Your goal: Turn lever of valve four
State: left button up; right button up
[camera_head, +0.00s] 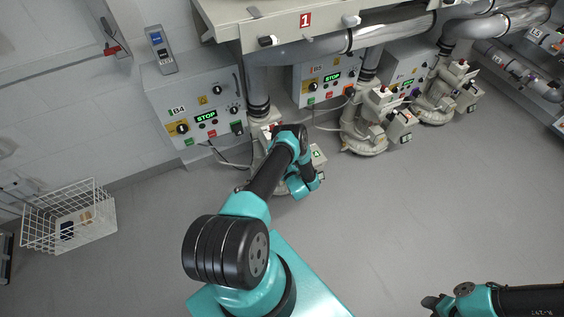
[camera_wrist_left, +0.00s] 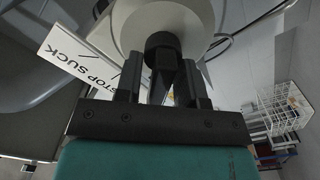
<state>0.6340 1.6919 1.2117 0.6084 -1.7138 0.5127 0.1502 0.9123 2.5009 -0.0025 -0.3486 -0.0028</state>
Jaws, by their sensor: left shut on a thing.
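In the left wrist view, the fingers of my left gripper (camera_wrist_left: 160,85) are closed around a black lever (camera_wrist_left: 163,48) on a round pale valve body (camera_wrist_left: 190,22). A white label (camera_wrist_left: 85,70) reading "STOP SUCK" is beside it. In the head view, my left arm reaches to the pale valve unit (camera_head: 262,122) beside the box marked B4 (camera_head: 193,100); the arm covers much of the unit, and the fingertips and lever are hidden there. My right arm is at the bottom right edge, with its dark end (camera_head: 436,303) pointing left, away from the valves.
More valve units (camera_head: 368,125) and control boxes (camera_head: 325,82) stand along the wall to the right under thick grey pipes (camera_head: 395,35). A white wire basket (camera_head: 85,225) is on the floor at left. The grey floor at right is clear.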

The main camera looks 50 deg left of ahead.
dwell(0.5)
pick_arm(q)
jog(key=o, duration=0.6)
jog(key=shift+d, duration=0.15)
jog(key=v, duration=1.7)
jog(key=shift+s+d+r, duration=0.1)
jog(key=shift+d, duration=0.05)
